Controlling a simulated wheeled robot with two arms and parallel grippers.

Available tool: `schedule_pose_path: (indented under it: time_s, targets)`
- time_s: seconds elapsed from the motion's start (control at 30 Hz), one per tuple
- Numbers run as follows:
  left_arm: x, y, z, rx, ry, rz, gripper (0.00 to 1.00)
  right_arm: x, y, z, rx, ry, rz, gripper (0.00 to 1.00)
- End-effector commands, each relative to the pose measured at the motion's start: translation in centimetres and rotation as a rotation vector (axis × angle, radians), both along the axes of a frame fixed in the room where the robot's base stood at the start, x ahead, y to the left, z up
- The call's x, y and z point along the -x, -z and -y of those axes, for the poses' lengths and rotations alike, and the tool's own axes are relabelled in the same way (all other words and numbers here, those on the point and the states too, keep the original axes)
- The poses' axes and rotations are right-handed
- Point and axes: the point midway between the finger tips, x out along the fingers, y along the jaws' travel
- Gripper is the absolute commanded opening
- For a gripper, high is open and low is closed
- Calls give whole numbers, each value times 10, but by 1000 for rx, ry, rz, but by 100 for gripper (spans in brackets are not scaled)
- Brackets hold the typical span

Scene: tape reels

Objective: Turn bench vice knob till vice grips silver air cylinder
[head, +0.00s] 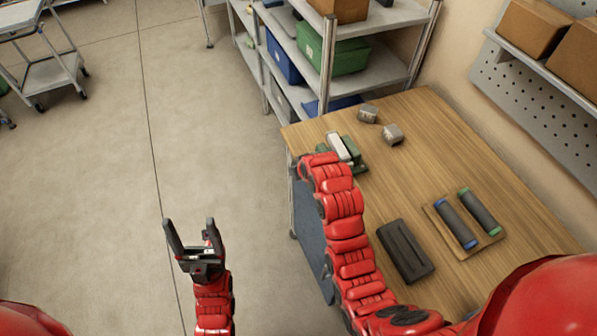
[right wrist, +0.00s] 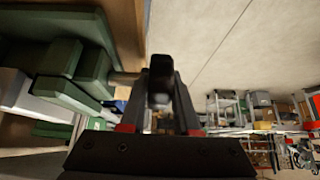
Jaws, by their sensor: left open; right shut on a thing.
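The green bench vice (head: 358,160) sits at the left edge of the wooden bench, partly hidden by my right arm. The silver air cylinder (head: 338,147) lies at the vice. In the right wrist view the pale cylinder (right wrist: 45,97) shows between green vice parts (right wrist: 88,75); whether both jaws touch it I cannot tell. My right gripper (right wrist: 161,78) is shut on the dark vice knob (right wrist: 160,92), beside the vice. The head view hides this gripper behind the arm. My left gripper (head: 189,225) is open and empty over the floor, left of the bench.
Two small grey blocks (head: 393,134) lie behind the vice. A dark tray (head: 405,250) and a wooden board (head: 485,236) with two dark cylinders lie nearer on the bench (head: 450,150). A shelf rack (head: 328,65) stands behind.

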Motion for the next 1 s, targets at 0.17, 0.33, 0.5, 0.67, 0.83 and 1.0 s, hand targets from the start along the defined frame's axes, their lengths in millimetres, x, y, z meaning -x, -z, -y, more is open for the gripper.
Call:
schedule_pose_path:
  time_s: [0.17, 0.33, 0.5, 0.67, 0.83, 1.0]
  targets:
    - [0, 0, 0, 0, 0, 0, 75, 1, 1, 0, 1, -1, -3, 0]
    - [0, 0, 0, 0, 0, 0, 75, 1, 1, 0, 2, -1, -4, 39]
    - [0, 0, 0, 0, 0, 0, 75, 0, 1, 0, 1, 0, -3, 60]
    - [0, 0, 0, 0, 0, 0, 75, 0, 1, 0, 1, 0, -2, 60]
    - [0, -2, 0, 0, 0, 0, 75, 3, -4, 1, 1, 0, -3, 60]
    - [0, -11, 0, 0, 0, 0, 75, 16, -27, 6, 0, 1, 3, 60]
